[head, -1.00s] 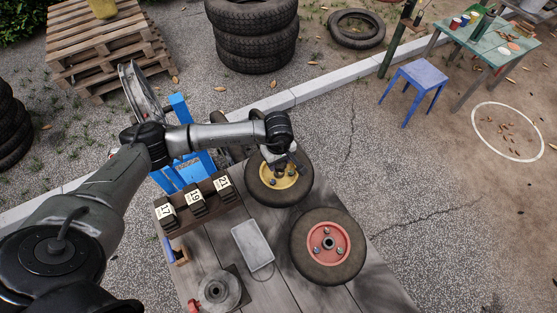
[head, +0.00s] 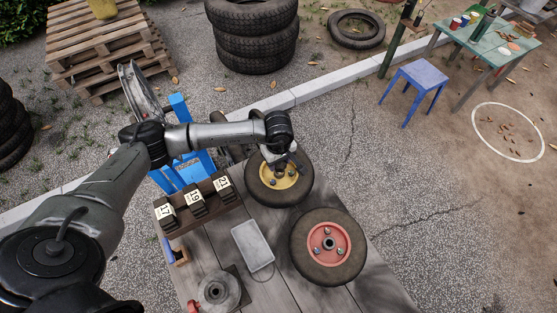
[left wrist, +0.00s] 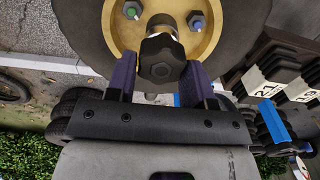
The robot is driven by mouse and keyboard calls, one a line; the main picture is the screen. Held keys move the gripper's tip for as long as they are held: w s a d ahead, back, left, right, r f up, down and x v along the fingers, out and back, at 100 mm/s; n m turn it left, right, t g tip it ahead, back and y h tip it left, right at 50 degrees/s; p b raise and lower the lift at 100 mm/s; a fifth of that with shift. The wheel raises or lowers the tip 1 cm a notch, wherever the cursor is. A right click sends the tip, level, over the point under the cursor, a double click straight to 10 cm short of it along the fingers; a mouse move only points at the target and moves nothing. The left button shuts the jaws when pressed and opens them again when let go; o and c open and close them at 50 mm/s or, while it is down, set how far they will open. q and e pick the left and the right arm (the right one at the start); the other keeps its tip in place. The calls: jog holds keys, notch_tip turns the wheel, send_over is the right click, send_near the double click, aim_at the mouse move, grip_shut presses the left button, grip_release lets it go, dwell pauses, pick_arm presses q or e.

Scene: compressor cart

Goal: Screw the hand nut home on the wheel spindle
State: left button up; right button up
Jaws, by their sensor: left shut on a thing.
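The wheel with the yellow hub (head: 294,190) lies at the far end of the bench; its hub fills the top of the left wrist view (left wrist: 205,38). The black lobed hand nut (left wrist: 162,62) sits at the hub's centre, on the end of the spindle (left wrist: 162,24). My left gripper (head: 274,163) is over that hub. Its two purple fingers flank the nut in the left wrist view, and it is shut on the nut. The thread and any gap behind the nut are hidden. My right gripper is not in view.
A wheel with a red hub (head: 327,245) lies nearer on the bench. A rack with sockets numbered 17, 19 and 21 (head: 196,203), a grey box (head: 252,245) and a round metal piece (head: 220,290) are left of it. A blue frame (head: 181,170) stands beyond the rack.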

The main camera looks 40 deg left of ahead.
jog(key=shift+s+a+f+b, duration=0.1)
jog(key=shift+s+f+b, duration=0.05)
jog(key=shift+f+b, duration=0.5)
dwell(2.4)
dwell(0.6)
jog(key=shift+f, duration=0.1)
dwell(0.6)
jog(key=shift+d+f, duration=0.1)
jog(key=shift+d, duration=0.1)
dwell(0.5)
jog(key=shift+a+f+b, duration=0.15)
jog(key=shift+b, duration=0.2)
dwell(0.5)
dwell(0.5)
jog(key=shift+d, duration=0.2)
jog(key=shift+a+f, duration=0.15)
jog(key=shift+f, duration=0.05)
dwell(0.5)
